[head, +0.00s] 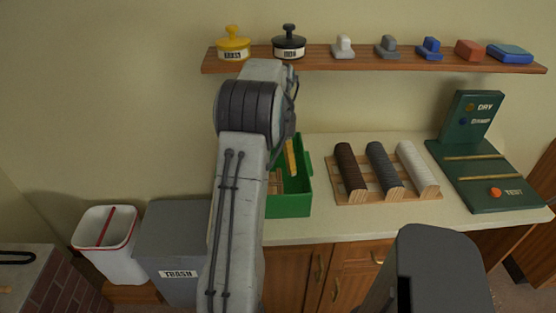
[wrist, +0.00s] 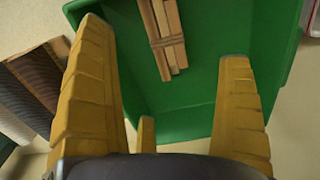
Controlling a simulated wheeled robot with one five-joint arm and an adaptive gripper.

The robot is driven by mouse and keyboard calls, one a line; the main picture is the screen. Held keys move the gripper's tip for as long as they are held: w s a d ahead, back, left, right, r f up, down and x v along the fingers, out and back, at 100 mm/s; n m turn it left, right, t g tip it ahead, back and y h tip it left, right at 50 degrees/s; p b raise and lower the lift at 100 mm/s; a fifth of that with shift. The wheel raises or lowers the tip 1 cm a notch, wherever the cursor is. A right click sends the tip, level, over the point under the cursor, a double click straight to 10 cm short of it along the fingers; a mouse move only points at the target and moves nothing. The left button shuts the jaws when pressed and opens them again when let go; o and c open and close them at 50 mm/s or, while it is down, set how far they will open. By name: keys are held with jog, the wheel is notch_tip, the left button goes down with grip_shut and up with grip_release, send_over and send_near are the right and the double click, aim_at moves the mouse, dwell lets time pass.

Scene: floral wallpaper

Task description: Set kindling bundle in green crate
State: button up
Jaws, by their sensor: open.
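The green crate (head: 290,205) stands on the counter, partly hidden behind my arm in the head view. It also shows in the wrist view (wrist: 205,60), below my gripper. The kindling bundle (wrist: 162,38), several light wooden sticks tied with a dark band, lies inside the crate. A bit of it shows beside my arm in the head view (head: 275,183). My gripper (wrist: 180,65) is open, its yellow fingers wide apart over the crate, with nothing held between them. In the head view one yellow finger (head: 291,158) shows above the crate.
A wooden rack (head: 390,199) with three ridged rolls stands right of the crate. A green board (head: 480,172) is further right. A shelf (head: 370,58) with lidded jars and small blocks hangs above. A grey trash bin (head: 170,240) and a white bin (head: 103,245) stand at left.

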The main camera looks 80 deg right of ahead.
jog(key=w+a+r+n, duration=0.3)
jog(key=w+a+r, duration=0.3)
jog(key=w+a, duration=0.55)
jog(key=w+a+r+n+t+h, duration=0.1)
jog(key=w+a+r+n, duration=0.1)
jog(key=w+a, duration=0.35)
jog(key=w+a+r+n, duration=0.1)
jog(key=w+a+n, duration=0.15)
jog(key=a, duration=0.55)
jog(key=s+a+f+n+t, duration=0.1)
jog(key=s+a+n, duration=0.2)
jog(key=a, duration=0.8)
jog(key=s+a+f+n+t+y, duration=0.1)
jog(key=s+a+n, duration=0.3)
jog(key=a, duration=0.7)
jog(key=shift+s+a+f+t, duration=0.2)
jog(key=shift+a+f+t, duration=0.2)
jog(key=shift+f, duration=0.15)
